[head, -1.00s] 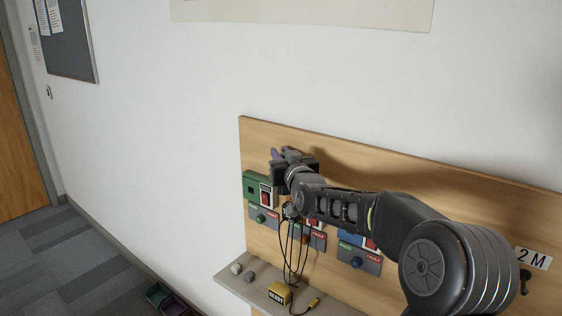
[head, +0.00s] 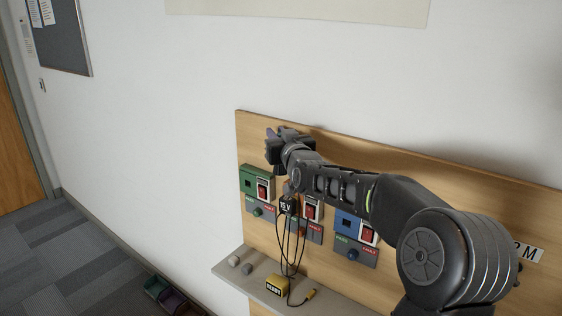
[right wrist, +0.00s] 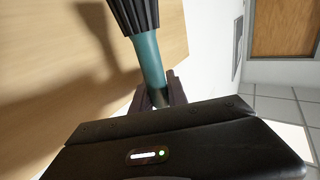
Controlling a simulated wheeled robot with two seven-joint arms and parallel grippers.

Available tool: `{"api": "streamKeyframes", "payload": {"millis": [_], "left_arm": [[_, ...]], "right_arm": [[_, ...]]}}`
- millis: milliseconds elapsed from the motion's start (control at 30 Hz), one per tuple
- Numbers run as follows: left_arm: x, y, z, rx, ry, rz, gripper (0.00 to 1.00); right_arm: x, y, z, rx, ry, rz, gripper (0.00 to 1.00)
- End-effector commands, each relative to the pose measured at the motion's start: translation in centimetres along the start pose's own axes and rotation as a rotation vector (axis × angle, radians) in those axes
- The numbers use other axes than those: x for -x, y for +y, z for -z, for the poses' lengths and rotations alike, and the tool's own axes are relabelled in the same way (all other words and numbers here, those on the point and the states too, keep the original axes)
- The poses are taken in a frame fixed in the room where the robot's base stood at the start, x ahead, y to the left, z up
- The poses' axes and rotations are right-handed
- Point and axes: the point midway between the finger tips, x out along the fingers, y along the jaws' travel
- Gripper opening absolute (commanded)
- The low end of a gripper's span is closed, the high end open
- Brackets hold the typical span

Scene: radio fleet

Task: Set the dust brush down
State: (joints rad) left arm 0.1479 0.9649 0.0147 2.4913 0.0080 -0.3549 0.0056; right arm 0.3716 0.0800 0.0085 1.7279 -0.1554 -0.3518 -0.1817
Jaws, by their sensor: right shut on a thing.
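My right gripper (head: 272,146) is in front of the upper left part of the wooden board, above the green radio unit. In the right wrist view, the gripper's fingers (right wrist: 160,96) are shut on the dust brush (right wrist: 149,58), which has a teal handle and a black ribbed part at the top of the picture. The brush is held clear of the board, with shadows on the wood behind it. In the head view the brush is hidden by the gripper and arm. My left gripper is not in view.
The wooden board (head: 420,185) carries a green unit (head: 255,180), a blue unit (head: 348,222) and a partly hidden one between them.

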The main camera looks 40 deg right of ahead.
Motion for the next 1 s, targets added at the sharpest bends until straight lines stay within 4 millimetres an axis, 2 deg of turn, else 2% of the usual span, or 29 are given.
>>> {"api": "streamKeyframes", "payload": {"millis": [167,367,467,567,667,800,900,1000], "left_arm": [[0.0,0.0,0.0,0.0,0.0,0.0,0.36],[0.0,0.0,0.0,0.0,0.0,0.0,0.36],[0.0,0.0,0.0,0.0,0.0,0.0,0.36],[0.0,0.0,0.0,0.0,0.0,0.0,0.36],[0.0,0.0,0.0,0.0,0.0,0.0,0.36],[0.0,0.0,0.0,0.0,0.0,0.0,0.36],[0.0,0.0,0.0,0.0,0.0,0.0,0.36],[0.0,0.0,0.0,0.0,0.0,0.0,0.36]], "right_arm": [[-0.1,-0.3,-0.4,0.0,-0.001,0.004,0.0],[-0.4,-2.6,-3.1,0.0,-0.005,0.034,0.0],[-0.5,-5.0,-6.1,-0.001,-0.01,0.066,0.0],[-0.1,-8.5,-10.2,-0.002,-0.012,0.111,0.0],[1.2,-12.9,-15.1,-0.004,-0.014,0.166,0.0],[4.9,-19.0,-21.7,-0.004,-0.016,0.241,0.0],[8.2,-22.4,-25.1,-0.004,-0.014,0.281,0.0],[11.2,-24.7,-27.3,-0.003,-0.01,0.308,0.0]]}}
